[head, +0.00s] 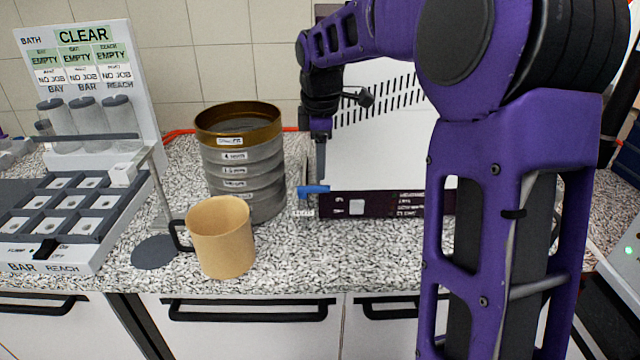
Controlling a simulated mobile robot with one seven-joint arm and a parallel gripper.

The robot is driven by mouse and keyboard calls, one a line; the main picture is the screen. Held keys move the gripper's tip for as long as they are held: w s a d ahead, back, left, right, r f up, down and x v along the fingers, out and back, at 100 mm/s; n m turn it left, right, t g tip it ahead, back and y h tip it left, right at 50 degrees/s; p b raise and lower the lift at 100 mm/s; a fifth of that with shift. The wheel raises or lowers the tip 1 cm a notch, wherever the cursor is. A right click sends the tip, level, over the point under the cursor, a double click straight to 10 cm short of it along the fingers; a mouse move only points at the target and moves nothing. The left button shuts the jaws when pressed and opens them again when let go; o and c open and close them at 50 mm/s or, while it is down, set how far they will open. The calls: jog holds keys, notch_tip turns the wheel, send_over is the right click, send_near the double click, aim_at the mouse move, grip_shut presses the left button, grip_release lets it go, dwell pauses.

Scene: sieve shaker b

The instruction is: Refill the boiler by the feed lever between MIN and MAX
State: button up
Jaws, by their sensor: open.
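A white machine with slotted vents (380,150) stands on the counter behind my arm, with a dark labelled strip along its lower front. I cannot tell for sure that it is the boiler. A small blue handle (314,190) sticks out at its lower left corner; it may be the feed lever. My gripper (320,168) points down just above the blue handle, by the machine's left edge. It is open; its fingers look narrow from this side, and I cannot tell whether they touch the handle. No MIN or MAX mark is readable, and my arm hides the machine's right part.
A tan mug (221,238) stands at the counter's front, beside a grey disc (154,252). A brass-topped sieve stack (240,160) stands behind it. A white rack with a status board (84,60) fills the left. The counter before the machine is clear.

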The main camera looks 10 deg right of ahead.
aim_at(320, 188)
jog(key=f, duration=0.3)
jog(key=w+f, duration=0.1)
jog(key=f, duration=0.2)
jog(key=shift+w+d+f+b, duration=0.1)
jog(key=shift+w+f+b, duration=0.05)
jog(key=shift+b, duration=0.15)
jog(key=shift+c, duration=0.2)
grip_shut()
